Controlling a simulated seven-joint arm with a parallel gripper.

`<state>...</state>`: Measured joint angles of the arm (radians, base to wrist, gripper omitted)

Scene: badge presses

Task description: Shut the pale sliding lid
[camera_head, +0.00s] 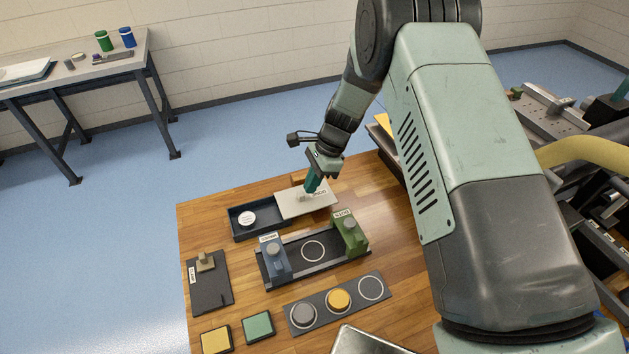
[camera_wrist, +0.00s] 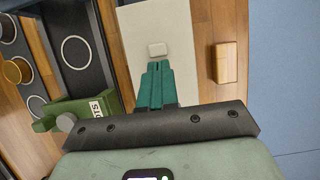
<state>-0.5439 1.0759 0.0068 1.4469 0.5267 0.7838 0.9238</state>
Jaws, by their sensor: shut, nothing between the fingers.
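The pale sliding lid (camera_head: 297,207) lies at the right end of a dark blue tray (camera_head: 264,236), whose left part is open with a round white badge (camera_head: 247,218) inside. The lid also fills the upper middle of the wrist view (camera_wrist: 177,22), with a small pale knob (camera_wrist: 157,49) on it. My gripper (camera_head: 309,189) is over the lid with its teal fingers shut and empty. In the wrist view the fingertips (camera_wrist: 155,66) are right beside the knob; I cannot tell whether they touch it. In the head view the fingers partly hide the lid and knob.
A dark rail with a blue press (camera_head: 274,259) and a green press (camera_head: 351,236) stands in front of the tray. A wooden block (camera_wrist: 225,62) lies beside the lid. A dark strip with round pieces (camera_head: 323,310) is nearer. The table's left edge is close to the tray.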

